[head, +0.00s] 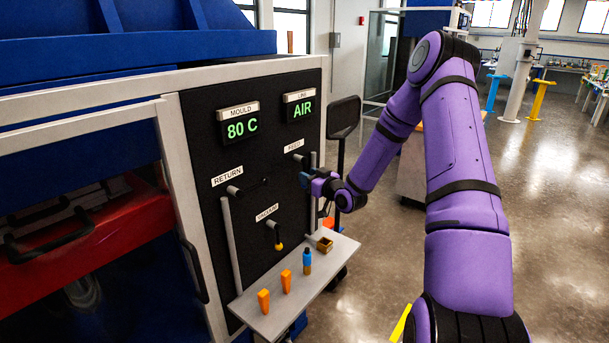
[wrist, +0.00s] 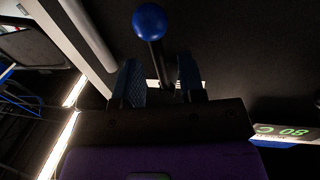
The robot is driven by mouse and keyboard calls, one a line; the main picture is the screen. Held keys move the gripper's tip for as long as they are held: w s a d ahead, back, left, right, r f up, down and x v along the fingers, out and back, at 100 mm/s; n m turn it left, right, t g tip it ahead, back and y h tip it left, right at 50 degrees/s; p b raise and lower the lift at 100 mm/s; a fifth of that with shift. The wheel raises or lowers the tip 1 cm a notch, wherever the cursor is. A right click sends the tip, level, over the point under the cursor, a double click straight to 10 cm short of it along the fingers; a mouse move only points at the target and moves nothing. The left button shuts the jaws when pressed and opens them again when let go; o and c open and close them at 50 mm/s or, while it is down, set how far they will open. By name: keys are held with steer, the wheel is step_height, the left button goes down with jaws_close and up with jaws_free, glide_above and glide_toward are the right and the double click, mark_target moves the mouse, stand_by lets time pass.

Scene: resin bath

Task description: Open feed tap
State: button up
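The feed tap sits under the FEED label (head: 294,146) on the black panel, mostly hidden behind my gripper in the head view. In the wrist view a blue ball knob (wrist: 150,22) on a dark stem (wrist: 157,62) shows ahead of my gripper (wrist: 161,80). The two blue-padded fingers are apart, one on each side of the stem's line. The knob lies beyond the fingertips, and I cannot tell whether a finger touches the stem. In the head view my gripper (head: 310,181) is close to the panel at the feed tap.
The return lever (head: 248,187) is left of my gripper. The vacuum lever (head: 279,243) with a yellow tip hangs below. A shelf (head: 266,318) holds two orange items (head: 264,301), a blue-topped bottle (head: 307,261) and a small box (head: 325,244). Displays read 80 C and AIR.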

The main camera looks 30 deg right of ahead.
steer(key=shift+w+a, duration=0.2)
steer(key=shift+w, duration=1)
steer(key=shift+c, duration=0.5)
jaws_close()
